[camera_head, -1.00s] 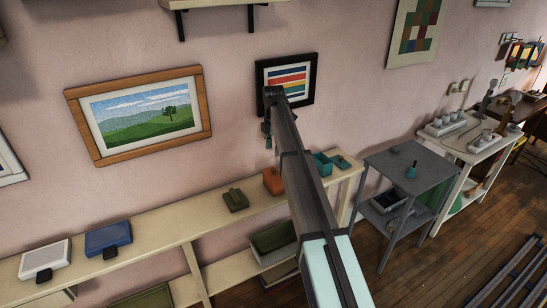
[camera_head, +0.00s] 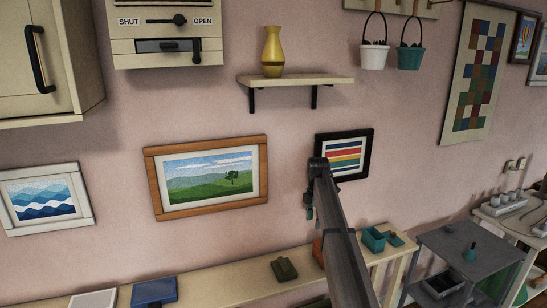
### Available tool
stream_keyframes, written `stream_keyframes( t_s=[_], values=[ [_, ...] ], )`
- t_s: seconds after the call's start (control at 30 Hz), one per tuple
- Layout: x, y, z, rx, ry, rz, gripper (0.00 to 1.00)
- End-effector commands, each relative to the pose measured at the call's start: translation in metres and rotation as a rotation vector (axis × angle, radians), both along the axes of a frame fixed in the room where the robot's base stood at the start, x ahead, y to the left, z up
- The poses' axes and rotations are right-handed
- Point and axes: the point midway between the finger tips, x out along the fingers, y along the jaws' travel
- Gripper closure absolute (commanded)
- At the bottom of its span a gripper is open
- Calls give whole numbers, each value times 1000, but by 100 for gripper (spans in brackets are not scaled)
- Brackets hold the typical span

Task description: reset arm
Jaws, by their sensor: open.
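My arm reaches up from the bottom of the head view, right of centre. Its end overlaps the lower left of a black-framed striped picture (camera_head: 344,154) on the wall. My gripper (camera_head: 309,211) hangs at the end, small and dark, pointing down. It is open, and I see nothing held in it. The fine shape of its fingers is too small to make out.
A long cream shelf (camera_head: 225,275) runs below, with a dark green object (camera_head: 284,269) and a teal container (camera_head: 373,239) on it. A wall shelf (camera_head: 296,80) holds a yellow vase (camera_head: 272,52). A grey table (camera_head: 470,245) stands right.

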Motion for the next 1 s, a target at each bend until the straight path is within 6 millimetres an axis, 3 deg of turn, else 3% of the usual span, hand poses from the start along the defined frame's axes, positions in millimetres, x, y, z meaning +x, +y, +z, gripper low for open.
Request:
stream_keyframes(
  t_s=[0.27,0.47,0.57,0.8,1.0],
  values=[
    [-46,-1,-58,0,2,-231,46],
    [-96,0,-114,0,3,-485,46],
    [-133,-1,-149,-1,2,-660,46],
    [-250,-1,-235,-1,2,-1202,46],
    [-327,-1,-275,0,-1,-1580,46]
  ],
)
